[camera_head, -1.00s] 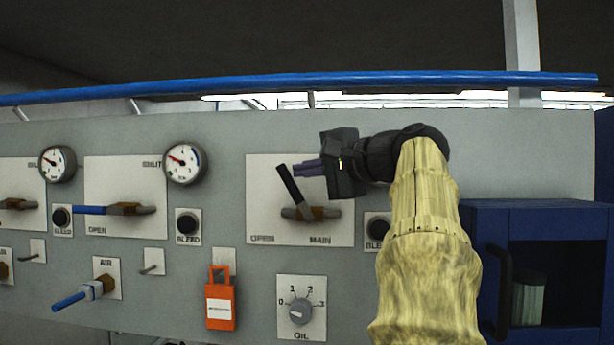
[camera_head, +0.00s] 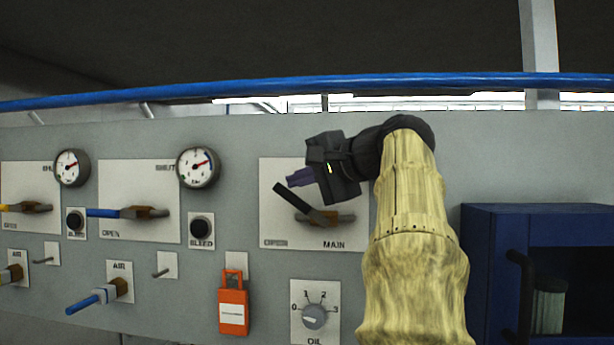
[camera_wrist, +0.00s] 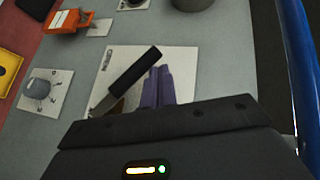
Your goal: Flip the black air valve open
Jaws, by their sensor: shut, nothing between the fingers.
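The black air valve is a black lever (camera_head: 296,200) on the white MAIN plate (camera_head: 273,230). It slants up and left from its brown pivot, with its free end over the left part of the plate, above the OPEN label. In the wrist view the black lever (camera_wrist: 136,76) lies just left of my fingers. My gripper (camera_head: 292,180) is shut and empty, its purple fingers just above and right of the lever's free end. They also show shut together in the wrist view (camera_wrist: 158,72). They look against or very near the lever; exact contact is unclear.
Left are other valves with blue (camera_head: 103,213) and yellow handles, gauges (camera_head: 198,167) and a BLEED button (camera_head: 201,228). Below are an orange lockout tag (camera_head: 233,305) and an OIL dial (camera_head: 314,316). A blue cabinet (camera_head: 490,260) stands right; a blue pipe (camera_head: 400,84) runs above.

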